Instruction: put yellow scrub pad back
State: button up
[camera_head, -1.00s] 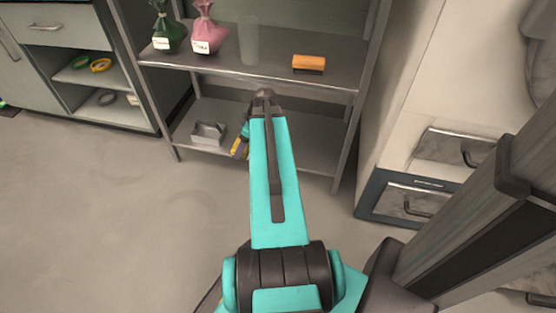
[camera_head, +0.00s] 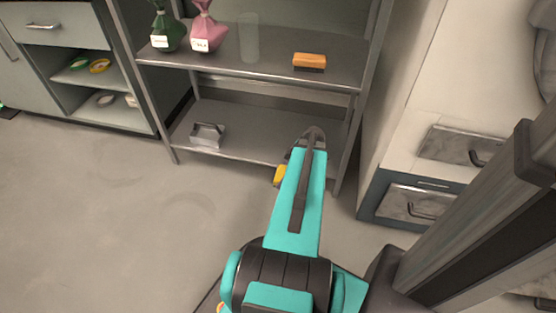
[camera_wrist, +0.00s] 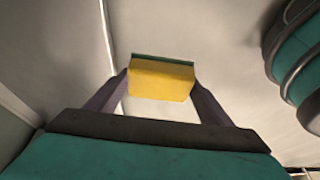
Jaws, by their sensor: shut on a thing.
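The yellow scrub pad (camera_wrist: 161,80) has a dark green face and is held between the two fingers of my gripper (camera_wrist: 160,88) in the wrist view. Nothing else touches it there. In the head view a yellow part of the pad (camera_head: 280,175) shows to the left of my teal arm, in front of the shelf unit's lower shelf (camera_head: 255,135). My arm hides the rest of the pad and the fingertips in the head view.
A grey metal holder (camera_head: 207,135) stands at the left of the lower shelf. The upper shelf (camera_head: 275,72) bears a green bag (camera_head: 167,35), a pink bag (camera_head: 208,35), a clear glass (camera_head: 249,40) and an orange-brown brush (camera_head: 309,61). A shelf post (camera_head: 352,125) stands right of my arm.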

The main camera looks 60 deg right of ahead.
jog(key=shift+w+d+f+b, duration=0.25)
jog(key=shift+w+d+b, duration=0.5)
jog(key=shift+w+d, duration=1)
jog(key=shift+w+d+f+b, duration=0.2)
jog(key=shift+w+d+b, duration=0.8)
jog(key=shift+d, duration=1.1)
jog(key=shift+w+d+f+b, duration=0.25)
jog(key=shift+w+d+b, duration=0.25)
jog(key=shift+w+d, duration=1.35)
jog(key=shift+d, duration=0.2)
jog(key=shift+w+d+f+b, duration=0.1)
jog(key=shift+w+d+b, duration=0.2)
jog(key=shift+d, duration=0.1)
jog(key=shift+f+b, duration=1.1)
jog(key=shift+f, duration=0.65)
jog(key=o, duration=0.9)
jog(key=shift+f, duration=0.1)
